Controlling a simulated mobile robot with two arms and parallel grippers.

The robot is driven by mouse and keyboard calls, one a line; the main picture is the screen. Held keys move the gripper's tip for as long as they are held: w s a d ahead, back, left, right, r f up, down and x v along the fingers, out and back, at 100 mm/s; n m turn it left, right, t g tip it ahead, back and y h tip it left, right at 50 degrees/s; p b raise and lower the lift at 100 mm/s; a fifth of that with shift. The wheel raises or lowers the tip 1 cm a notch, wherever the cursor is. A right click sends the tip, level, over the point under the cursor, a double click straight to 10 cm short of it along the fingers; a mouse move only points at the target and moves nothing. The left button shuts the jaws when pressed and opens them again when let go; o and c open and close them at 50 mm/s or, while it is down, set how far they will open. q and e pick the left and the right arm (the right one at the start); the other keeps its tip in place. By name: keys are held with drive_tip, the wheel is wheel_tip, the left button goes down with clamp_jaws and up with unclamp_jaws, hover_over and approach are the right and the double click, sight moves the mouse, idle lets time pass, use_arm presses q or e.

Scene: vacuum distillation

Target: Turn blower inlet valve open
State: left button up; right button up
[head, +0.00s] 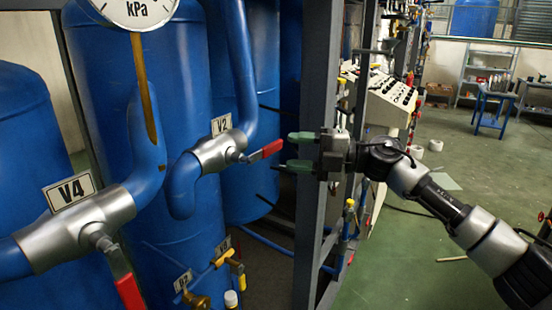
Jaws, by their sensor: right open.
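The valve labelled V2 (218,151) is a silver body on a blue pipe, with a red lever handle (266,150) pointing right and slightly up. My right gripper (288,151) is open, its two green-tipped fingers one above the other, pointing left at the end of the red lever. The lever tip looks level with the gap between the fingers; I cannot tell whether it is inside it. A second silver valve, labelled V4 (85,230), has a red handle (129,291) pointing down. No label here reads blower inlet. My left gripper is not in view.
Blue tanks (95,120) fill the left, with a kPa gauge (139,8) at the top. A grey upright frame post (318,100) stands close behind my right gripper. Small yellow-handled valves (222,258) sit low. A control panel (385,98) stands behind; green floor (410,265) is open at right.

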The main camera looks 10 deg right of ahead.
drive_tip(key=b+v, duration=0.1)
drive_tip(key=v, duration=0.4)
